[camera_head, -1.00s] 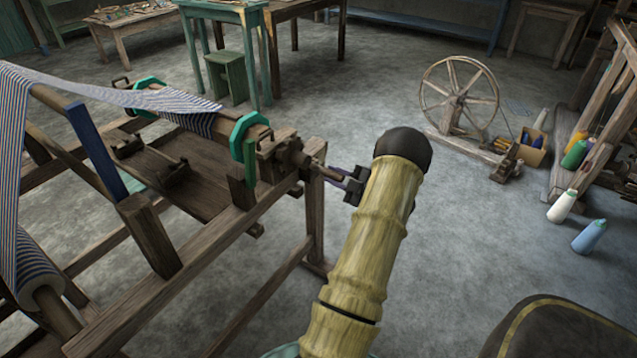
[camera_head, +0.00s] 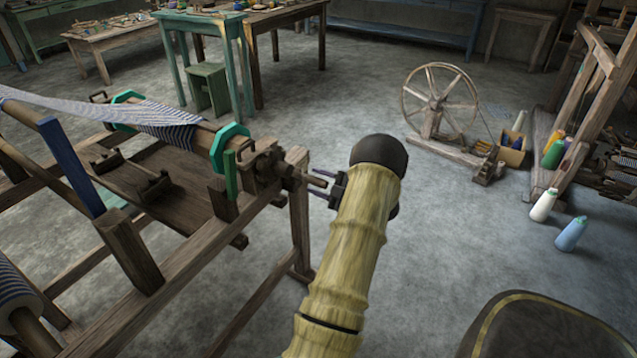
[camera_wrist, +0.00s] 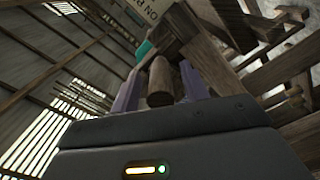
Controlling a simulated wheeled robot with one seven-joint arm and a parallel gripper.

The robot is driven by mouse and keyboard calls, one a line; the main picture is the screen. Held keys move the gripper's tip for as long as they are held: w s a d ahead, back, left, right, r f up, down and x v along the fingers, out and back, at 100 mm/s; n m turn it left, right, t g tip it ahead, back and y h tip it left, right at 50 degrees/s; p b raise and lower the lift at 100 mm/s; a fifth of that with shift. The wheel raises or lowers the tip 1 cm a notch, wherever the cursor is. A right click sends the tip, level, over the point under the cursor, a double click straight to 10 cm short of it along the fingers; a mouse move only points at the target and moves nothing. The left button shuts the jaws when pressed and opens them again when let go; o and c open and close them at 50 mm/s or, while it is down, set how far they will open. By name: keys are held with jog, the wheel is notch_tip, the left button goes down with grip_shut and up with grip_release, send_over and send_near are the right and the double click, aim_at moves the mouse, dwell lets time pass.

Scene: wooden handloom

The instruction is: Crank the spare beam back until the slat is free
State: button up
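The beam with teal octagonal end plates (camera_head: 228,146) lies across the wooden loom frame, with striped cloth (camera_head: 165,122) wound on it and running left. A wooden block and round wooden stub (camera_head: 290,172) stick out at its near right end. My gripper (camera_head: 316,186) is just right of the stub, its two fingers apart and pointing at it. In the wrist view, the purple fingers (camera_wrist: 160,93) stand either side of the round stub (camera_wrist: 162,84), with gaps showing. A green upright piece (camera_head: 231,175) stands beside the near end plate. I cannot make out the slat for certain.
A loom post (camera_head: 300,225) stands just below the stub. A spinning wheel (camera_head: 437,103), white bottle (camera_head: 543,205) and blue bottle (camera_head: 571,233) stand on the floor to the right. A dark rounded seat (camera_head: 550,330) is at lower right. Floor between is clear.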

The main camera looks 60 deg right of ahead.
jog(key=shift+s, duration=0.1)
jog(key=s+p, duration=0.1)
jog(key=s, duration=1.6)
jog(key=shift+d, duration=0.4)
